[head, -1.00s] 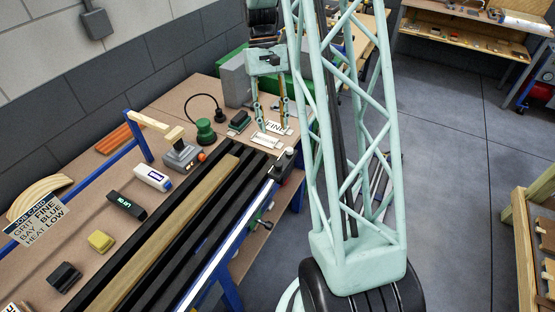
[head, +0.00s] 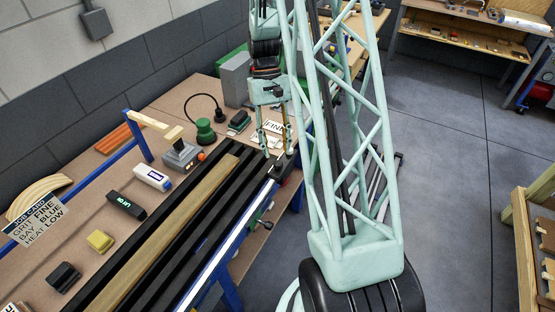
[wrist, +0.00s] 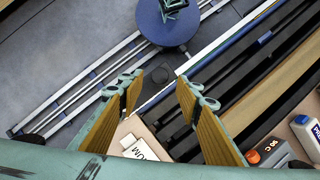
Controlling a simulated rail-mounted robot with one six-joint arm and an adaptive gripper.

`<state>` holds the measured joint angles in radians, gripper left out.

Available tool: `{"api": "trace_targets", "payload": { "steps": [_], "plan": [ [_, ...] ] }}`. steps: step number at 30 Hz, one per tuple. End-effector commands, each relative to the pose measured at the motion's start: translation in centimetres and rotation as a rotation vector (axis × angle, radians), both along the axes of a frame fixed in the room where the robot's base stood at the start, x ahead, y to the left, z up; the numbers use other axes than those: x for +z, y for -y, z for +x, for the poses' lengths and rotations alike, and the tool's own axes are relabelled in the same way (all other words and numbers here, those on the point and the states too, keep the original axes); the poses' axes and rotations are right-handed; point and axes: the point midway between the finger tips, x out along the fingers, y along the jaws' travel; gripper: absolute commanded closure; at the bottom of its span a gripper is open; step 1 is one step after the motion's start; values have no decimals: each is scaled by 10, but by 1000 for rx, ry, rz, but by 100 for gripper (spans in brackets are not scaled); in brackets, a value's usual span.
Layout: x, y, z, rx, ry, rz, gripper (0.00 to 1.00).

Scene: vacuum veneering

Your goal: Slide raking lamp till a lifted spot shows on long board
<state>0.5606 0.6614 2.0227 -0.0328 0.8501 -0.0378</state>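The long board (head: 180,225) is a tan wooden strip lying lengthwise among black bars on the bench. It also shows in the wrist view (wrist: 262,103). A blue and white rail (head: 225,245) runs along the bench's front edge. A small dark block (head: 283,166) at the rail's far end looks like the raking lamp; it also shows in the wrist view (wrist: 160,88), between and beyond my fingertips. My gripper (head: 277,150) is open and empty, fingers pointing down just above this block. The wrist view shows the fingers (wrist: 167,82) apart. No lifted spot can be made out.
A grey box with an orange knob (head: 182,155), a white device (head: 152,178), a black device (head: 126,205), a yellow block (head: 101,241) and a green knob (head: 205,132) stand behind the bars. A job card (head: 37,220) is at left.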

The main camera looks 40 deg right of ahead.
Motion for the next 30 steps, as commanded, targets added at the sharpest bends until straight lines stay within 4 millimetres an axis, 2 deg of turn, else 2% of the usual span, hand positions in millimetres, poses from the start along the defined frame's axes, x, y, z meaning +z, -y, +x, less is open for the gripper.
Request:
{"api": "trace_targets", "payload": {
  "steps": [6,12,26,30],
  "plan": [
    [-25,-5,-10,0,-2,1,68],
    [-39,-8,-15,0,-1,0,68],
    [-44,-9,-16,0,1,0,68],
    [-44,-9,-16,0,1,0,81]
  ]
}}
